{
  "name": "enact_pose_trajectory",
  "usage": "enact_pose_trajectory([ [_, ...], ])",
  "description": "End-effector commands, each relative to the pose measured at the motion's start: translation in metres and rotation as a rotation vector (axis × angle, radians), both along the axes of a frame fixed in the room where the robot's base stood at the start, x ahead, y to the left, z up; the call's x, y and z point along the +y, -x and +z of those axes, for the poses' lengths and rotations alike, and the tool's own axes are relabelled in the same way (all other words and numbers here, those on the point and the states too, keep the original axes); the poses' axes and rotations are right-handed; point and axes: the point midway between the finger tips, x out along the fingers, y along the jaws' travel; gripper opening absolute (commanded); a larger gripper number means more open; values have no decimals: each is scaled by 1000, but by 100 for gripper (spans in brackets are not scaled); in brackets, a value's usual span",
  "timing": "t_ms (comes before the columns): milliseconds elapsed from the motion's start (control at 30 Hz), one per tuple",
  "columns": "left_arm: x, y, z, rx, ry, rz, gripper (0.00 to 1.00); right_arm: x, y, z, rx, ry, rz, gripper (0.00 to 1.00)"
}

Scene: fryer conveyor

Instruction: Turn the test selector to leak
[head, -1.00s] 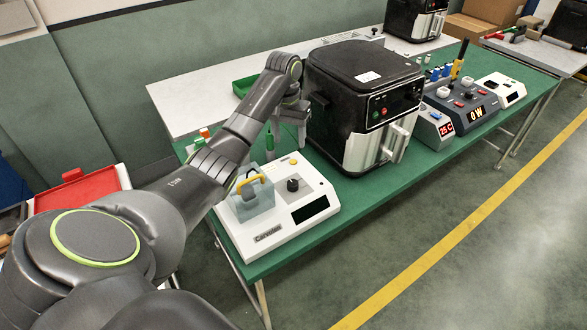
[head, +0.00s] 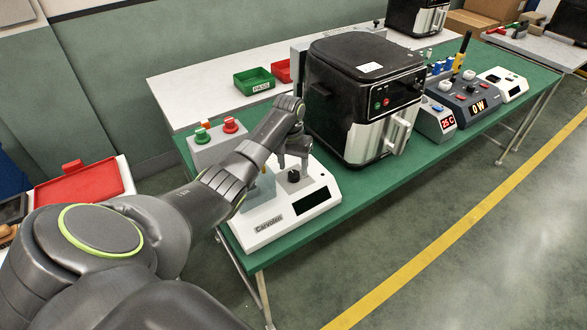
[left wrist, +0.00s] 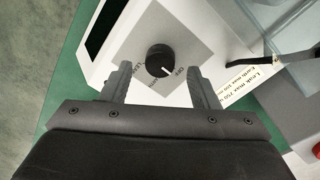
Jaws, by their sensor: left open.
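The test selector is a round black knob (left wrist: 160,60) with a white pointer line, on a grey square of the white tester's top. In the head view the knob (head: 294,176) sits on the white tester (head: 325,183), just below my left gripper (head: 292,162). My left gripper is open; in the left wrist view its fingers (left wrist: 162,86) stand apart on the near side of the knob, with nothing between them. My right gripper is not in view.
A black air fryer (head: 340,105) stands close to the right of the tester. A grey box with green and red buttons (head: 218,150) is behind it, left. A clear cover (left wrist: 285,25) is beside the knob. Green (head: 254,82) and red trays lie on the back table.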

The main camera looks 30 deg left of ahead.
Motion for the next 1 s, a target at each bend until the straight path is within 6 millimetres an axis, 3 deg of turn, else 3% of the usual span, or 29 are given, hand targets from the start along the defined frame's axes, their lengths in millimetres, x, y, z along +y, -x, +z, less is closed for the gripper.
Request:
enact_pose_trajectory([
  [200, -1, 0, -21, 0, 0, 1, 55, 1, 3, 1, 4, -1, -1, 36],
  [567, -1, -1, -25, -1, 0, 0, 54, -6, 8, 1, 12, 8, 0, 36],
  [900, -1, -1, -25, -1, 0, 0, 11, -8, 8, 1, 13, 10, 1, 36],
  [1000, -1, -1, -25, -1, 0, -2, 11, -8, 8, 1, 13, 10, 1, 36],
])
